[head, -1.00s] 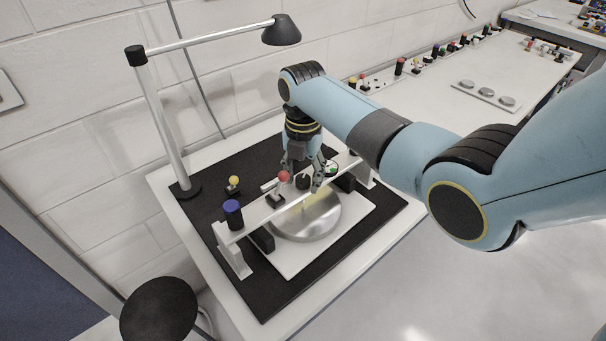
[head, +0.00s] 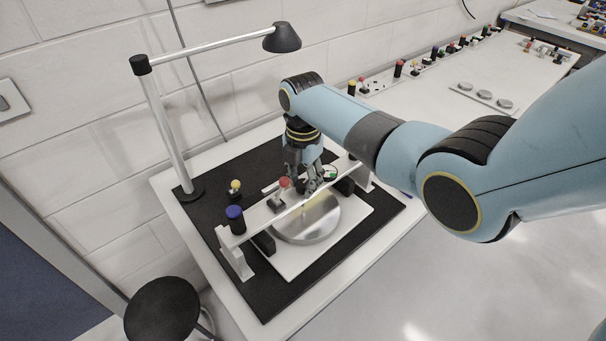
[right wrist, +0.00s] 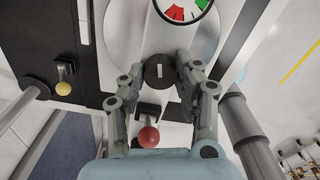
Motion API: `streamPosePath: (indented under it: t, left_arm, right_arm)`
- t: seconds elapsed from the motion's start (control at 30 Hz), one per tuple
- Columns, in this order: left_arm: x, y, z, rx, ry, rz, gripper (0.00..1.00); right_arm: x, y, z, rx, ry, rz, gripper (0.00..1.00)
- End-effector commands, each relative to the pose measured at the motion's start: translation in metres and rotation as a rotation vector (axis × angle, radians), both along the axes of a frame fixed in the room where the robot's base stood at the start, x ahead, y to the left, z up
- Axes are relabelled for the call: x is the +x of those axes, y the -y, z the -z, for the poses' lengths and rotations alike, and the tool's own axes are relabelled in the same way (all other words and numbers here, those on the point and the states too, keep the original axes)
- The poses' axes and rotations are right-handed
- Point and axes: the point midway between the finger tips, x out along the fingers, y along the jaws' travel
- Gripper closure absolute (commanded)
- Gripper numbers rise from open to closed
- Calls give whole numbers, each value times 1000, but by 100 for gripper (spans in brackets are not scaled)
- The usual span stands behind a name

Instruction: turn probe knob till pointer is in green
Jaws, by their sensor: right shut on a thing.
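The black probe knob (right wrist: 159,72) with a white mark on its top sits on the white bridge (head: 262,216). My right gripper (right wrist: 162,70) reaches down from above and is shut on the knob, a finger on each side. In the head view the right gripper (head: 309,184) largely hides the knob. The round gauge (right wrist: 183,9) beside the knob has a red and a green sector; the top of the frame cuts it off, and I cannot tell where its pointer stands. The gauge is small in the head view (head: 331,173). My left gripper is not in view.
A red ball-topped lever (head: 284,183) stands beside the gripper on the bridge. A blue-capped post (head: 235,219) is at the bridge's near end. A silver disc (head: 308,223) lies below it. A yellow-topped switch (head: 235,187) and a lamp (head: 283,38) stand behind.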

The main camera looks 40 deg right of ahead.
Motion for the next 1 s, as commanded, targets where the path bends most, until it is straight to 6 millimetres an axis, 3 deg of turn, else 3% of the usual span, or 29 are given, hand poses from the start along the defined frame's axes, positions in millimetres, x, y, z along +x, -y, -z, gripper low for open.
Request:
streamPosePath:
  t: [0.2,0.5,1.0]
  left_arm:
    - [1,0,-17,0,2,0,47]
    - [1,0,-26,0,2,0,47]
    - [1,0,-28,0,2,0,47]
  right_arm:
    - [0,0,-3,0,0,192,100]
    - [1,0,-2,-1,1,413,100]
    - [1,0,-1,0,3,559,100]
